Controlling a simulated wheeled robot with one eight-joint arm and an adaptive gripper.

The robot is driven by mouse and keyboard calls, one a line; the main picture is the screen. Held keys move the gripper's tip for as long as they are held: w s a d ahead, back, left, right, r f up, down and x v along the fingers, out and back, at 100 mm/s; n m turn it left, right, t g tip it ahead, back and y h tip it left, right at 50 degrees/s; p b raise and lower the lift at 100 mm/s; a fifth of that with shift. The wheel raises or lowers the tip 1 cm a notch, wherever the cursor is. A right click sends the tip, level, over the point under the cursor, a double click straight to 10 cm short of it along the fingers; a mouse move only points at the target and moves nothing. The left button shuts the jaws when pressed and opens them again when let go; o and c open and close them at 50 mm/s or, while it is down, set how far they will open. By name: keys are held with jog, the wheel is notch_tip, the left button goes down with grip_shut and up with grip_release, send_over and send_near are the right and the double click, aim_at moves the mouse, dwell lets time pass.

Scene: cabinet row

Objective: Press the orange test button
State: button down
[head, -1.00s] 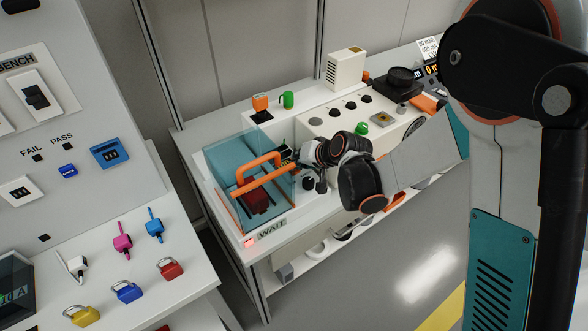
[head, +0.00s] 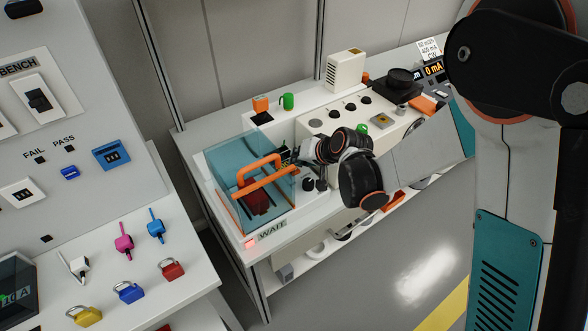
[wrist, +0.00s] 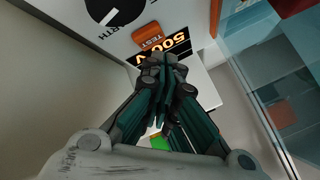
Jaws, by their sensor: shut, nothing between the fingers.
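The orange test button (wrist: 145,31) shows at the top of the wrist view, marked TEST, on a pale panel beside a black 500 V display (wrist: 165,46). My gripper (wrist: 163,66) is shut and empty. Its tips appear just below the display and the button in the wrist view; I cannot tell whether they touch the panel. In the head view my gripper (head: 290,158) is at the right side of the clear box, and I cannot make out the test button there.
A clear blue-tinted box (head: 222,165) with an orange handle (head: 262,168) stands left of my gripper, close to it. A lit WAIT sign (head: 272,231) is at the bench front. A dark knob (wrist: 115,10) is near the button. Loose padlocks lie on the left bench.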

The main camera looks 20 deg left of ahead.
aim_at(297, 169)
jog(key=shift+r+p, duration=1.6)
jog(key=shift+r, duration=0.9)
jog(key=shift+d, duration=0.1)
